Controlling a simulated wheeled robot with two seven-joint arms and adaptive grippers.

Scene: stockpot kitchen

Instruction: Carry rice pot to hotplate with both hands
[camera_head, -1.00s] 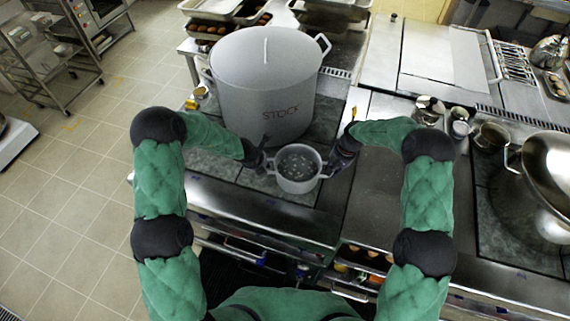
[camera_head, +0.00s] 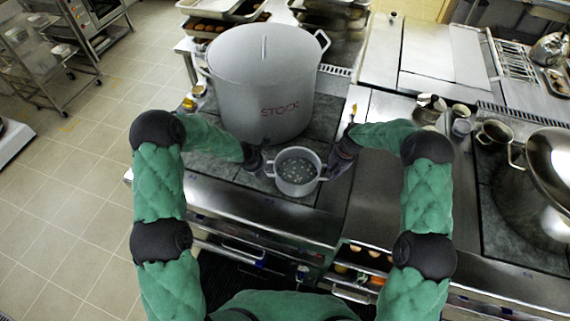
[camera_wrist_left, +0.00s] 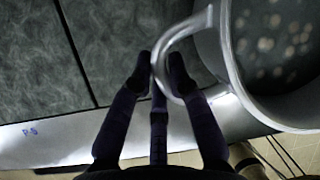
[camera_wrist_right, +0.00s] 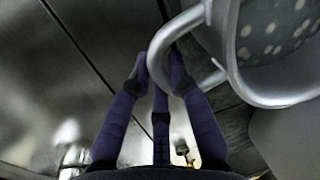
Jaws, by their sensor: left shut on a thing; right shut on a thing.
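The rice pot (camera_head: 298,184) is a small light-grey pot with two side handles and pale bits in dark liquid. It is upright in front of the stockpot, over the front edge of the dark stove plates (camera_head: 225,162). My left gripper (camera_wrist_left: 160,70) is shut on its left handle (camera_wrist_left: 185,32). My right gripper (camera_wrist_right: 160,72) is shut on its right handle (camera_wrist_right: 172,38). In the wrist views the handles run between the fingertips. I cannot tell whether the pot's base touches the surface. I cannot tell which plate is the hotplate.
A large lidded pot marked STOCK (camera_head: 265,85) stands right behind the rice pot. A steel counter (camera_head: 382,185) lies to the right, with small metal containers (camera_head: 461,127) and a large shiny pan (camera_head: 548,175) beyond. Open floor (camera_head: 70,200) is at the left.

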